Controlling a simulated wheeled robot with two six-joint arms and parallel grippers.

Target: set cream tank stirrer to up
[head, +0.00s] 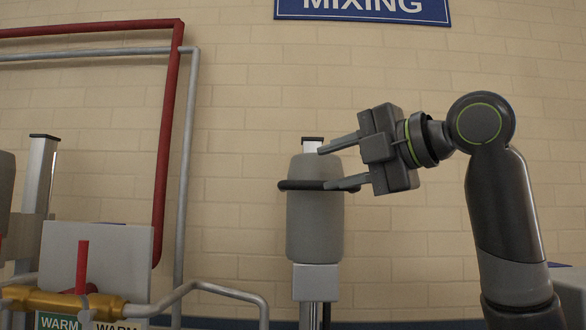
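A stirrer head, a grey rounded cylinder (315,228), stands upright on a pale column (316,283) in the middle of the head view. A dark handle bar (300,185) runs across its upper part. The tank below is out of view, so I cannot tell its colour. My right gripper (322,168) comes in from the right with its two fingers spread apart. The upper fingertip is near the top of the cylinder, and the lower finger overlaps the right end of the handle bar. I cannot tell whether it touches. My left gripper is not in view.
A second grey stirrer head (5,190) and column (40,178) show at the left edge. Red pipe (166,150) and grey pipe (185,150) run along the wall. A valve with a red lever (82,265) sits lower left. A blue MIXING sign (362,8) hangs above.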

